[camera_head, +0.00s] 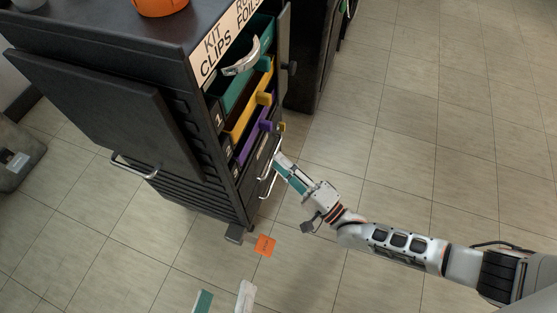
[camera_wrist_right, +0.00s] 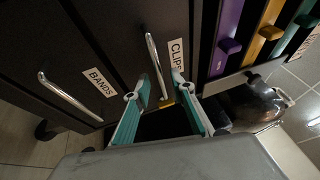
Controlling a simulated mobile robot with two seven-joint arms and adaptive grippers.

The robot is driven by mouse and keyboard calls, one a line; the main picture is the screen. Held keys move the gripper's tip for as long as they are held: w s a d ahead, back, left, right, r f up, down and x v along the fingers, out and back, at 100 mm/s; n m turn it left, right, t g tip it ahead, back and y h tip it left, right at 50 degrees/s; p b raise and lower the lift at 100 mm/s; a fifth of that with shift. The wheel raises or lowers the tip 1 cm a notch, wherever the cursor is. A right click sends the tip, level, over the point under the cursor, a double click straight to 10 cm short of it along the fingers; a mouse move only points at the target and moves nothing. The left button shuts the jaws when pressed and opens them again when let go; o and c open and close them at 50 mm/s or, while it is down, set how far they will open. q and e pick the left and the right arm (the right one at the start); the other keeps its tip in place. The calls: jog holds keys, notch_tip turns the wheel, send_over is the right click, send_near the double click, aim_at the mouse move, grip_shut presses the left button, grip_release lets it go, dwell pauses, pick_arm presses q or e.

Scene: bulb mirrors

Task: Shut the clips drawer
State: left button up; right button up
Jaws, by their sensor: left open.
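The clips drawer shows in the right wrist view as a dark front with a white CLIPS label (camera_wrist_right: 177,58) and a silver bar handle (camera_wrist_right: 157,66). How far it stands out from the cabinet (camera_head: 215,205) I cannot tell. My right gripper (camera_head: 279,160) is low beside the cabinet's drawer side. In the wrist view its teal-padded fingers (camera_wrist_right: 162,87) are apart, with the lower end of the handle near or between their tips; contact is unclear. My left gripper (camera_head: 224,297) is at the bottom edge of the head view, fingers apart and empty, away from the cabinet.
A BANDS drawer (camera_wrist_right: 96,82) with its own handle adjoins the clips drawer. Purple (camera_head: 252,148), yellow (camera_head: 250,115) and teal (camera_head: 238,88) drawers are above. A dark panel (camera_head: 110,115) sticks out on the left. An orange card (camera_head: 265,245) lies on the floor; floor to the right is clear.

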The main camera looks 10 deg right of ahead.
jog(key=v, duration=1)
jog(key=shift+s+d, duration=0.25)
jog(key=shift+s, duration=0.05)
